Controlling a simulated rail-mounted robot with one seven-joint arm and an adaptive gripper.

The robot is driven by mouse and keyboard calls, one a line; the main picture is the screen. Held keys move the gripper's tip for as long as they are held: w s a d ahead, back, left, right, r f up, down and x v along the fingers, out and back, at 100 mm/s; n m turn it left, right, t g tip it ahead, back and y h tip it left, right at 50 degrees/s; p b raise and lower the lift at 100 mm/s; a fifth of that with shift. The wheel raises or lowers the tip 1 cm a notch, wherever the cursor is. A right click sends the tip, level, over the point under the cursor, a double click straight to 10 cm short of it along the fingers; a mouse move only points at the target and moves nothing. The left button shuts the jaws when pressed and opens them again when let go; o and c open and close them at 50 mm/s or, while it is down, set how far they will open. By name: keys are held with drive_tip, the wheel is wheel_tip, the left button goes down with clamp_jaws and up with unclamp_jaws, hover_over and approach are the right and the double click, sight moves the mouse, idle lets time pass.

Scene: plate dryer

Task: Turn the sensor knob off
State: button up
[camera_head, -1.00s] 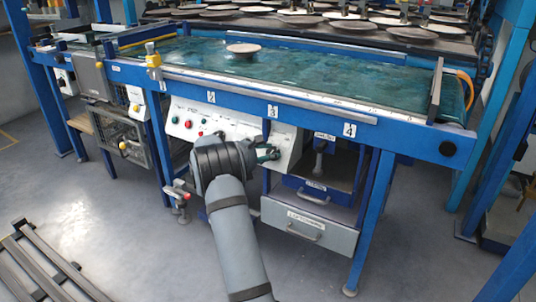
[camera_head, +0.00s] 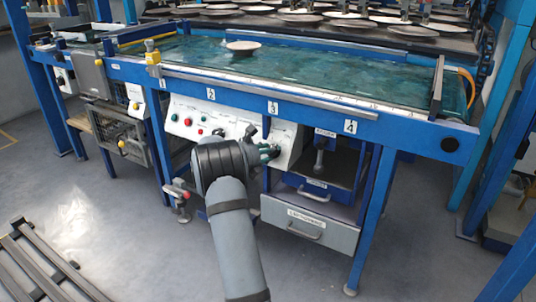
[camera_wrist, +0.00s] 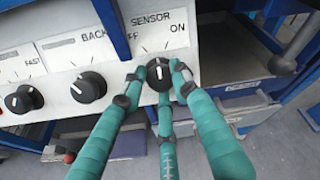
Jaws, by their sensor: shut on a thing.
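The sensor knob (camera_wrist: 158,74) is a round black knob with a white mark, on the white panel under the SENSOR label. The white mark points roughly straight up, between the two words. My gripper (camera_wrist: 156,78) has teal fingers with dark tips. They close around the knob from the left, right and below. In the head view my gripper (camera_head: 269,153) is at the right part of the panel (camera_head: 210,122), and the knob is mostly hidden there.
The BACK knob (camera_wrist: 88,87) and the FAST knob (camera_wrist: 23,98) are left of the fingers. The conveyor (camera_head: 300,70) with one plate (camera_head: 243,46) is above. Drawers (camera_head: 310,222) are below right.

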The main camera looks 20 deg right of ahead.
drive_tip(key=shift+d+r+n+t+y, duration=0.1)
drive_tip(key=shift+n+t, duration=0.15)
drive_tip(key=shift+n, duration=0.85)
drive_tip(key=shift+a+r+n+t+y, duration=0.1)
drive_tip(key=shift+r+n+t, duration=0.1)
drive_tip(key=shift+n, duration=0.9)
drive_tip(key=shift+d+r+n+t+y, duration=0.1)
drive_tip(key=shift+n+t, duration=0.15)
drive_tip(key=shift+n, duration=1.15)
drive_tip(key=o, duration=0.7)
drive_tip(key=shift+w, duration=0.1)
drive_tip(key=o, duration=0.4)
drive_tip(key=shift+f, duration=0.25)
drive_tip(key=v, duration=1.2)
drive_tip(key=shift+r, duration=0.1)
